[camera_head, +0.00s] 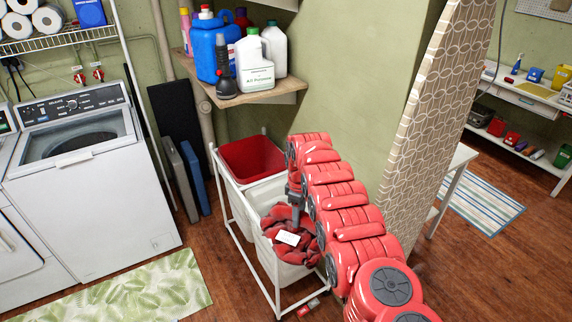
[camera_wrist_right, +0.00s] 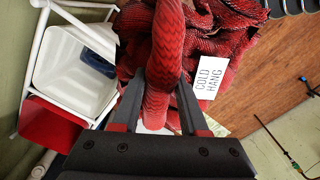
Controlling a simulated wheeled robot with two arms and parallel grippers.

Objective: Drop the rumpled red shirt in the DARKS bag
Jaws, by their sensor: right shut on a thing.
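The rumpled red shirt (camera_head: 300,252) hangs in folds from my right gripper (camera_head: 294,208), over the front white bag (camera_head: 292,273) of a three-bag sorter. My right gripper also shows in the wrist view (camera_wrist_right: 160,100), shut on a thick fold of the shirt (camera_wrist_right: 215,38). A white tag on the shirt reads COLD HANG (camera_wrist_right: 209,80). The shirt hides most of that bag's opening; I cannot tell whether it touches the rim. No DARKS label is readable. My left gripper is not in view.
The sorter's middle bag (camera_wrist_right: 72,88) is white with a dark blue item inside; the back bag (camera_head: 252,158) is red. A washer (camera_head: 85,165) stands left, a shelf of bottles (camera_head: 262,97) above, and a patterned ironing board (camera_head: 440,110) right.

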